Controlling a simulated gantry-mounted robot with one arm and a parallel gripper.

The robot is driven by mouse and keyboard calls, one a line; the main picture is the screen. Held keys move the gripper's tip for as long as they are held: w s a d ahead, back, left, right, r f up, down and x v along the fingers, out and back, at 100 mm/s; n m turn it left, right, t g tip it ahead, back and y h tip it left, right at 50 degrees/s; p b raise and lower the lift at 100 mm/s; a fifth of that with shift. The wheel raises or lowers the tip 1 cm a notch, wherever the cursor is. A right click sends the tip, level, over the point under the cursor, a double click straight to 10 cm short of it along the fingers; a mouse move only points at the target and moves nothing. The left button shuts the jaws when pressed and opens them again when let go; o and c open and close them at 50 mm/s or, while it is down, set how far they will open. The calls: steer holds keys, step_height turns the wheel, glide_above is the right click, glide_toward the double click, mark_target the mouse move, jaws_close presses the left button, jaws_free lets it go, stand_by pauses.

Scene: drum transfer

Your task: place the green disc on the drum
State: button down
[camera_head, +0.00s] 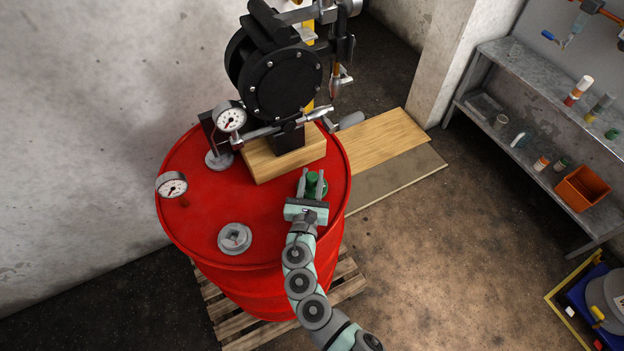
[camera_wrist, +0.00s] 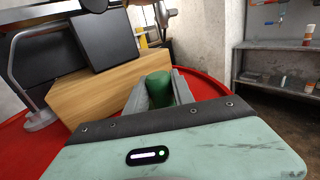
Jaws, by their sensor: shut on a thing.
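The red drum (camera_head: 195,235) stands upright on a wooden pallet in the head view; its red top also shows in the wrist view (camera_wrist: 28,150). My gripper (camera_head: 312,182) is over the right part of the drum top, beside the wooden block. It is shut on a green thing (camera_head: 312,184), taken to be the green disc. In the wrist view the green disc (camera_wrist: 159,88) sits between the two grey fingers and looks like a rounded cylinder. The fingers hide its lower part, and I cannot tell whether it touches the drum top.
A wooden block (camera_head: 262,163) with a black pump (camera_head: 275,80) stands on the drum top behind my gripper. Gauges (camera_head: 230,118) and a grey bung (camera_head: 235,238) are on its left side. A metal shelf (camera_head: 540,90) with small items stands at right.

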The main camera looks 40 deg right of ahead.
steer(key=shift+f, duration=0.15)
steer(key=shift+f, duration=0.15)
steer(key=c, duration=1.1)
jaws_free()
steer(key=shift+a+r, duration=0.1)
steer(key=shift+r, duration=0.15)
steer(key=b+v, duration=0.1)
steer(key=v, duration=1)
steer(key=shift+f, duration=0.1)
steer(key=shift+s+a, duration=0.3)
steer(key=shift+a, duration=0.05)
steer(key=shift+w, duration=0.1)
